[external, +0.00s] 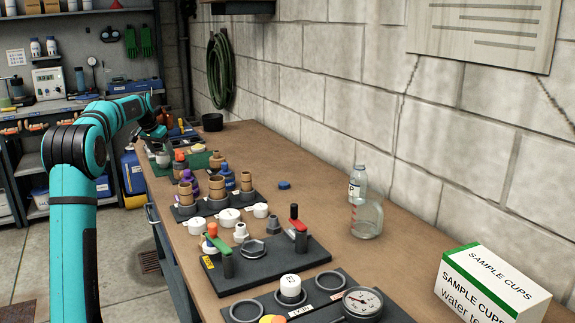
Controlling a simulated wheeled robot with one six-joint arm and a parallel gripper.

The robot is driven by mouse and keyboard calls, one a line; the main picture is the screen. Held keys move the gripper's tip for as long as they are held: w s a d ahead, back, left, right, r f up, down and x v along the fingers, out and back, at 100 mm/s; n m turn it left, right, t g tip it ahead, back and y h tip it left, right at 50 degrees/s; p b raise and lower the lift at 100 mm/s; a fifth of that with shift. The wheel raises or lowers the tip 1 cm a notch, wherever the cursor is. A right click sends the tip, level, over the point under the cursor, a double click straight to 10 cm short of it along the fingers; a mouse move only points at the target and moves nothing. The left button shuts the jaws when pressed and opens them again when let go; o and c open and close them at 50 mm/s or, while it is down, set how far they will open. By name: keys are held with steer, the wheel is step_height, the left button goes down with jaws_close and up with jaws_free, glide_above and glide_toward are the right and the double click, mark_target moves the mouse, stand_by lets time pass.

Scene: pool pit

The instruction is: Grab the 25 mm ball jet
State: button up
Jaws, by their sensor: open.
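My teal arm reaches to the far end of the bench, and my gripper (157,143) points down there. It is open, small in view and partly hidden by its own wrist. It hovers over or close to a white round fitting (163,159) near a green tray; contact cannot be told. I cannot tell which piece is the 25 mm ball jet, as size marks are unreadable. White fittings (240,233) stand mid-bench, with several white caps (229,216) near them.
A dark rack (223,207) holds tan cylinders. The bench's right middle (320,225) is mostly clear, beside a block wall.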

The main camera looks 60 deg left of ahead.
mark_target(163, 154)
steer(key=x, duration=0.4)
steer(key=shift+f, duration=0.4)
steer(key=c, duration=1.1)
